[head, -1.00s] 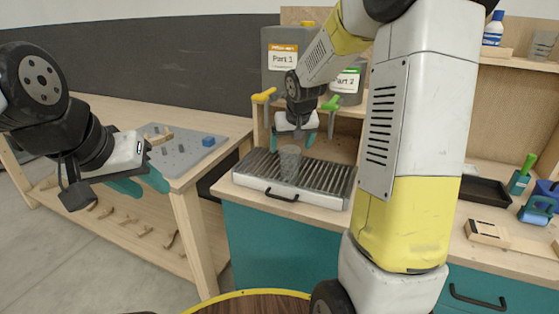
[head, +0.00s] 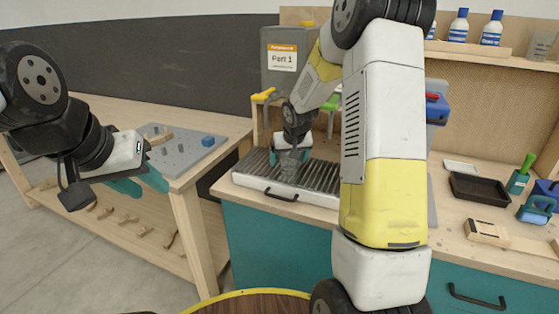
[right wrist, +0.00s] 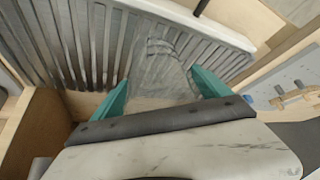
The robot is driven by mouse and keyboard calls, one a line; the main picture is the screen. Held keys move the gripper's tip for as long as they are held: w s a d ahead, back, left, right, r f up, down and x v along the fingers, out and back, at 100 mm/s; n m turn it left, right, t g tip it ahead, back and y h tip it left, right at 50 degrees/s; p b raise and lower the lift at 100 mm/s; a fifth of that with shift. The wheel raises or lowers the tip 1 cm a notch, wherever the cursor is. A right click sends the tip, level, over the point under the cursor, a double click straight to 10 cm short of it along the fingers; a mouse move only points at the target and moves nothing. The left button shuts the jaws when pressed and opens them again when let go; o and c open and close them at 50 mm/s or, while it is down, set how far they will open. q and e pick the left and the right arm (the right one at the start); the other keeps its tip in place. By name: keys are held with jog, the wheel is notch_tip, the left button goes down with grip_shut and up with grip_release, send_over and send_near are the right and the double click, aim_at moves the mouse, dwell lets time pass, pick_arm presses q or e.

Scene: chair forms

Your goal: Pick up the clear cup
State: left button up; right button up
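The clear cup (head: 289,168) stands on the ribbed metal drip tray (head: 325,178) on the counter. It is see-through and faint against the ribs. My right gripper (head: 290,157) is at the cup, with its teal fingers on either side of it. In the right wrist view the cup (right wrist: 160,68) lies between the two spread fingertips (right wrist: 160,78). I cannot tell whether either finger touches it. My left gripper (head: 143,184) is open and empty at the left, away from the cup, over the wooden side table.
Two dispensers with yellow and green taps stand behind the tray; the grey one (head: 284,80) is labelled Part 1. My right arm hides part of the counter. A black tray (head: 480,188) lies to the right. A pegboard (head: 185,152) lies on the side table.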

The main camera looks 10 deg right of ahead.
jog(key=c, duration=1)
jog(key=shift+c, duration=0.2)
jog(key=shift+r, duration=0.1)
